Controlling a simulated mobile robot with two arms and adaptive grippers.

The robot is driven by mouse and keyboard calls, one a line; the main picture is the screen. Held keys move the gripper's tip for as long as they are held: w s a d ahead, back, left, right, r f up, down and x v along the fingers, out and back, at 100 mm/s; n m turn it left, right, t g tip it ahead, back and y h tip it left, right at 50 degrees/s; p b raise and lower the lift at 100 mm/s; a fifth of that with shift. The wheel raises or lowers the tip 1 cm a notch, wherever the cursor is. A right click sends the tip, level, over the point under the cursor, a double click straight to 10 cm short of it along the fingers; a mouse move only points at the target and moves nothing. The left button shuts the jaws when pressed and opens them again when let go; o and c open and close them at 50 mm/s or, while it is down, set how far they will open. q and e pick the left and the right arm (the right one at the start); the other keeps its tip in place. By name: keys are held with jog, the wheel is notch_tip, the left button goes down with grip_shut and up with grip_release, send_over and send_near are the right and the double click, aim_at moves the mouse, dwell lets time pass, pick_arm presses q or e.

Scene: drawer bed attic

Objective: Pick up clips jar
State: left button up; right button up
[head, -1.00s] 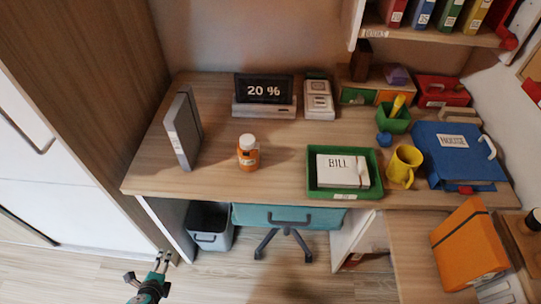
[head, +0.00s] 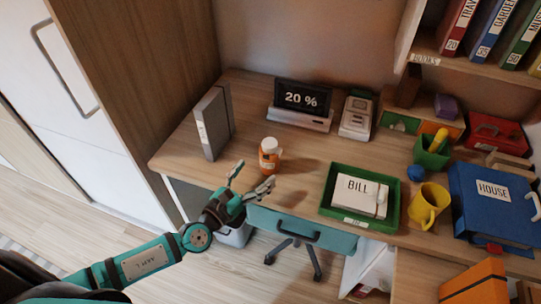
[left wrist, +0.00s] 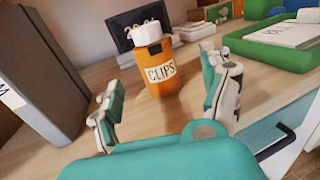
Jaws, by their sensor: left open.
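The clips jar is an orange jar (head: 269,157) with a white lid, standing upright near the desk's front edge in the head view. In the left wrist view the jar (left wrist: 159,74) shows its CLIPS label, beyond and between the fingers. My left gripper (head: 252,179) is open and empty, just in front of the jar at the desk's front edge. It also shows in the left wrist view (left wrist: 165,100), with a finger on each side and the jar farther off. My right gripper is not in view.
A grey binder (head: 213,122) stands left of the jar. A green tray (head: 335,211) with a BILL paper and a yellow mug (head: 428,205) are to the right. A teal drawer (head: 300,232) is below the desk.

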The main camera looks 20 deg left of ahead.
aim_at(264, 162)
pick_arm(q)
jog(key=x, duration=0.3)
jog(key=shift+w, duration=0.35)
jog(key=x, duration=0.5)
jog(key=shift+w+a+f+p, duration=0.1)
jog(key=shift+a+f+p, duration=0.1)
jog(key=shift+a+p, duration=0.15)
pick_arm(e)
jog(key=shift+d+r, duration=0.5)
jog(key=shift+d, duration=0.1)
pick_arm(q)
jog(key=shift+c, duration=0.4)
jog(key=c, duration=1.3)
jog(key=shift+o, duration=0.2)
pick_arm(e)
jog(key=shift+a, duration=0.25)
pick_arm(q)
jog(key=shift+r, duration=0.15)
